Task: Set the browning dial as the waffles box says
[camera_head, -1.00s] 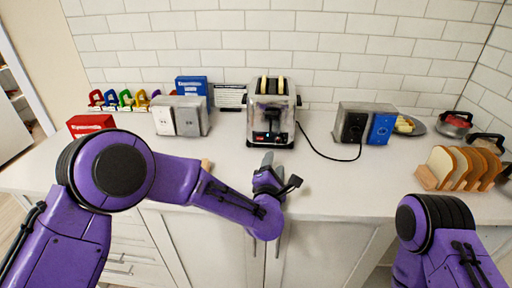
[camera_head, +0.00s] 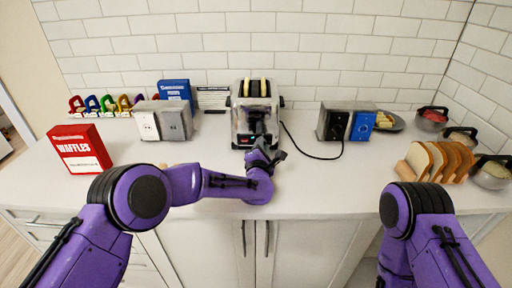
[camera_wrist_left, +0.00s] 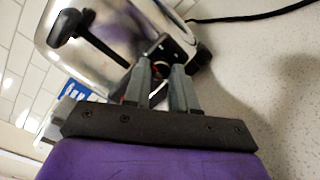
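The red waffles box (camera_head: 80,149) stands on the counter at the left in the head view. Its white front lettering reads WAFFLES; the smaller line on its label is too small to read. The chrome toaster (camera_head: 255,112) stands at the back middle with two slices in its top. My left gripper (camera_head: 262,150) is at the toaster's lower front. In the left wrist view, my left gripper's fingers (camera_wrist_left: 162,72) are a little apart, their tips against or just before the toaster's dark front panel (camera_wrist_left: 172,48). The browning dial is not clearly seen there. My right gripper is out of view.
A blue box (camera_head: 174,90) and a grey outlet block (camera_head: 162,122) stand left of the toaster. A second block (camera_head: 333,121) stands right, with the black cord (camera_head: 302,150) before it. A bread rack (camera_head: 436,162) and pots (camera_head: 432,119) are at the far right.

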